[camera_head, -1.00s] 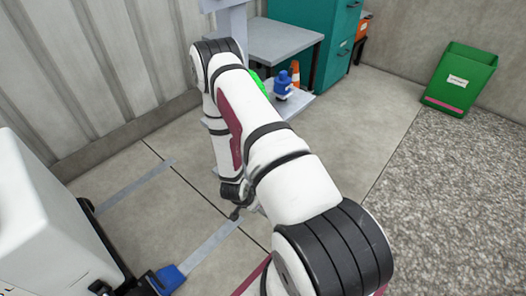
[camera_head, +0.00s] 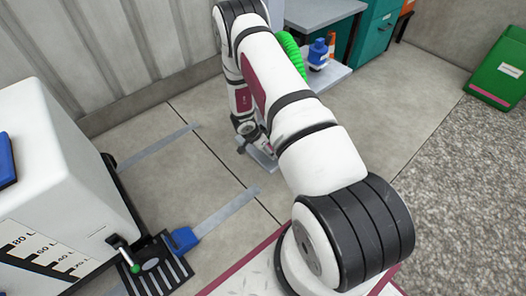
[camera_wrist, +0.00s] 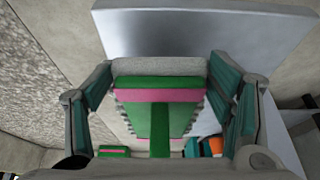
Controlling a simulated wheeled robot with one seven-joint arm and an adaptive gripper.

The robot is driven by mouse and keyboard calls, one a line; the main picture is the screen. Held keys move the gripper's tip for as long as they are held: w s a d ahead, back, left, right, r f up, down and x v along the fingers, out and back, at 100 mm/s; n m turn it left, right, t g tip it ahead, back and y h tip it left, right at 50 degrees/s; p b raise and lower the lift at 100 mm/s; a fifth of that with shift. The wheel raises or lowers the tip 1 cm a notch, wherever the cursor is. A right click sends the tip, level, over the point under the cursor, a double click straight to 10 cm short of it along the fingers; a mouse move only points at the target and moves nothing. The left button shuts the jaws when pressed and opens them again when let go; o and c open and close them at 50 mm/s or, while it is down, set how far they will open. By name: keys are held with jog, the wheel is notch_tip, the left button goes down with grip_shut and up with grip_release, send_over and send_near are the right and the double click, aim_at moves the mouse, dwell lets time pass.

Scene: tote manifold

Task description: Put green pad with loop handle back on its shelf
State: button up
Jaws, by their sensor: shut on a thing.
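The green pad (camera_wrist: 155,115) fills the middle of the wrist view, with pink bands across it and a grey bar along its upper edge. My gripper (camera_wrist: 160,68) is shut on it, with one finger on each side. I cannot make out its loop handle. A smooth grey flat surface (camera_wrist: 205,30) lies beyond the pad in the wrist view; I cannot tell whether it is the pad's shelf. In the head view my arm hides most of the gripper and the pad.
A grey table (camera_head: 318,12), blue bottle (camera_head: 318,52), green hose (camera_head: 291,48) and teal cabinet (camera_head: 376,30) stand at the back. A green bin (camera_head: 503,68) stands far right.

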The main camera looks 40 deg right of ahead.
jog(key=shift+w+d+f, duration=0.15)
jog(key=shift+w+d, duration=0.2)
jog(key=shift+w, duration=0.45)
jog(key=shift+f+b, duration=1.05)
jog(key=shift+f, duration=0.6)
jog(key=shift+f, duration=0.15)
jog(key=o, duration=1.2)
jog(key=shift+s, duration=0.1)
